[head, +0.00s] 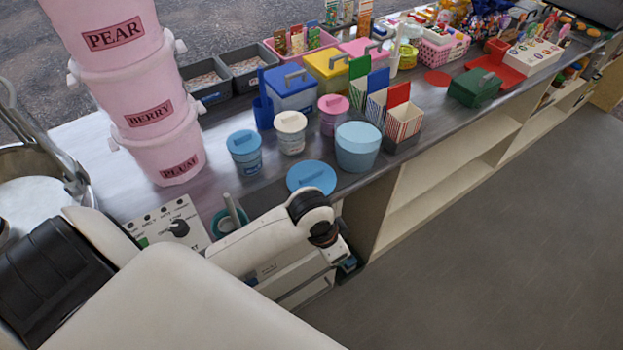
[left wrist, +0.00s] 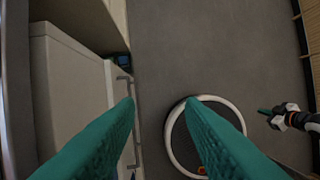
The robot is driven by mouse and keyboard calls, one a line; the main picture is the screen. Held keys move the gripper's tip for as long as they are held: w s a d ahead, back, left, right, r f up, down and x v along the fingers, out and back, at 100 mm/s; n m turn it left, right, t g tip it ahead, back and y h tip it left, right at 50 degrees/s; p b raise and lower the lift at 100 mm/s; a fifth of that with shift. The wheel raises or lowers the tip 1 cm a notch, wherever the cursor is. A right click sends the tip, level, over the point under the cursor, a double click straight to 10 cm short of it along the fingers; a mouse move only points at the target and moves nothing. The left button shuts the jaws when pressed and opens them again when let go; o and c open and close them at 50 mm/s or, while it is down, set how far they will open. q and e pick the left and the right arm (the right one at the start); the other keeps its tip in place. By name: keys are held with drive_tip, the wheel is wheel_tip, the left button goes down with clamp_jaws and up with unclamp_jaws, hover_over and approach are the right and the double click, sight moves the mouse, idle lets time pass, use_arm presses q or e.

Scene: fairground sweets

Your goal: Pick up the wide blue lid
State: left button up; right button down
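The wide blue lid (head: 311,178) is a flat round disc with a raised bar. It lies on the counter near its front edge, left of the open-looking light blue tub (head: 358,148). My left gripper (head: 348,265) hangs in front of the counter, below and right of the lid, apart from it. In the left wrist view its two teal fingers (left wrist: 165,115) are spread with nothing between them, pointing at the floor; the lid is not in that view. What looks like my right gripper (left wrist: 270,112) shows small at the right edge, its opening unclear.
Small lidded tubs in blue (head: 245,152), white (head: 290,133) and pink (head: 333,113) stand behind the lid. A stack of pink buckets (head: 160,120) and a dial box (head: 172,226) stand left. Striped boxes (head: 403,122) stand right. A drawer unit (left wrist: 75,90) is beside my left gripper.

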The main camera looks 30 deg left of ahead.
use_arm(q)
drive_tip(key=w+a+r+g+y, duration=0.1)
drive_tip(key=w+a+r, duration=0.2)
drive_tip(key=w+a, duration=0.15)
drive_tip(key=w+a+r+g, duration=0.1)
drive_tip(key=w+a+r, duration=0.15)
drive_tip(key=w, duration=0.25)
wheel_tip(320, 180, up, 8)
drive_tip(key=n+y, duration=0.1)
hover_over(311, 174)
drive_tip(key=f, duration=0.3)
drive_tip(key=f+p, duration=0.1)
drive_tip(key=f, duration=0.2)
drive_tip(key=shift+a+f, duration=0.2)
drive_tip(key=shift+f, duration=0.1)
drive_tip(key=shift+d+f+p, duration=0.2)
drive_tip(key=shift+f+p, duration=0.6)
drive_tip(key=shift+f, duration=1.9)
clamp_jaws()
